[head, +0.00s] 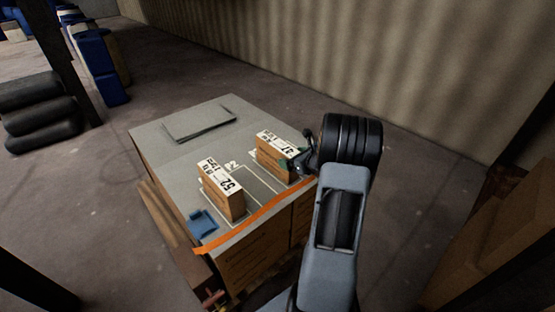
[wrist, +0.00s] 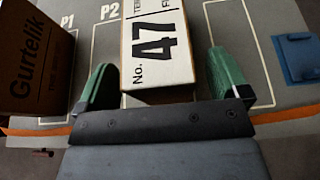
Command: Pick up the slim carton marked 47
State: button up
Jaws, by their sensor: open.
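The slim carton marked 47 (head: 275,146) stands on the grey top of a large box, toward its right side in the head view. It is brown with a white top label. In the wrist view the label of this carton (wrist: 155,45) lies between my two green fingers. My gripper (head: 299,162) is open, beside the near right end of the carton in the head view.
A similar carton marked 52 (head: 222,188) stands to the left. A blue piece (head: 202,223) lies near the orange strip (head: 255,217) along the edge. A grey flat panel (head: 199,121) lies at the back. A brown box marked Gurtelik (wrist: 35,55) stands left in the wrist view.

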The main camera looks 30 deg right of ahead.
jog(key=shift+x, duration=0.85)
jog(key=c, duration=1.5)
jog(key=shift+r, duration=0.1)
